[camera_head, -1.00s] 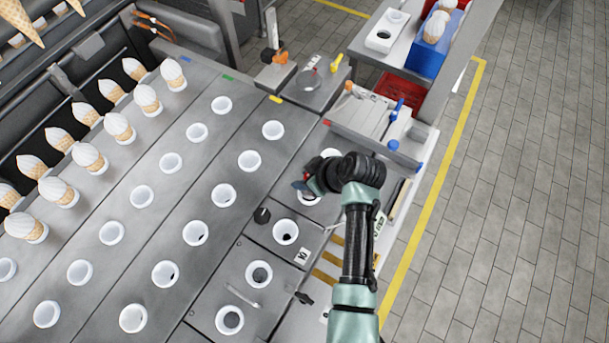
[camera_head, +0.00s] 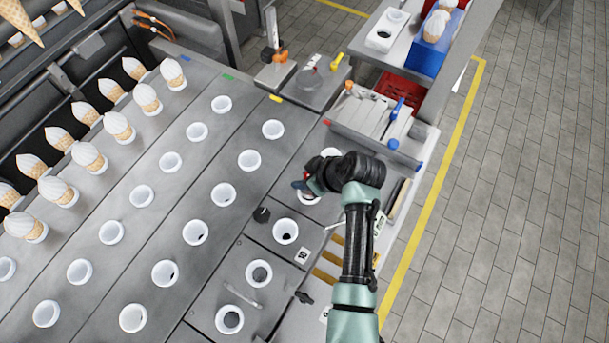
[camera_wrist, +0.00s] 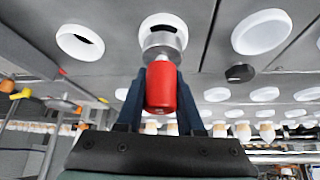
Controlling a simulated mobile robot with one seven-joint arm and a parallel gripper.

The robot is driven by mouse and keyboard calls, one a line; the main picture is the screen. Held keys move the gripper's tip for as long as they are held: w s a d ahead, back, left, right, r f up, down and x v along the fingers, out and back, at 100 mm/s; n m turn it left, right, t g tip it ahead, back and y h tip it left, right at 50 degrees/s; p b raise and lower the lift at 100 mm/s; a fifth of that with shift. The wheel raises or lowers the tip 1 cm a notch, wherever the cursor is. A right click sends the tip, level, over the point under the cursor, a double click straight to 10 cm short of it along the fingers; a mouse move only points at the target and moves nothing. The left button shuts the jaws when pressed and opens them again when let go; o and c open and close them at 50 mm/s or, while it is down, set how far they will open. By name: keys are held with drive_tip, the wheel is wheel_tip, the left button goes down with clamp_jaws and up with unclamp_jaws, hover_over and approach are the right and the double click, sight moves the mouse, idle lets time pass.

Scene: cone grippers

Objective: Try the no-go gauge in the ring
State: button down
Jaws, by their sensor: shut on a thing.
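My gripper (camera_wrist: 161,92) is shut on the no-go gauge, which has a red handle (camera_wrist: 161,88) and a bright metal plug end (camera_wrist: 162,42). In the wrist view the plug overlaps the near rim of a white ring (camera_wrist: 174,20). I cannot tell whether the plug is inside it or only above it. In the head view my gripper (camera_head: 304,185) is over the right-hand row, with a white ring (camera_head: 307,197) partly showing beneath it. My wrist hides most of the gauge there.
Several white rings in rows fill the grey deck, one of them (camera_head: 285,231) just in front of my gripper. A black knob (camera_head: 262,215) stands close by. A tool tray (camera_head: 372,120) and a red bin (camera_head: 401,90) lie behind. Ice-cream cones (camera_head: 118,126) line the left.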

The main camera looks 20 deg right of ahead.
drive_tip(key=shift+f+b, duration=0.45)
drive_tip(key=shift+f, duration=0.05)
idle(0.8)
drive_tip(key=shift+r+n+y+b, duration=0.25)
drive_tip(key=shift+n+b, duration=0.2)
drive_tip(key=shift+n, duration=0.35)
idle(1.4)
drive_tip(key=shift+d, duration=0.1)
drive_tip(key=shift+r+p, duration=3.4)
drive_tip(key=shift+r, duration=0.55)
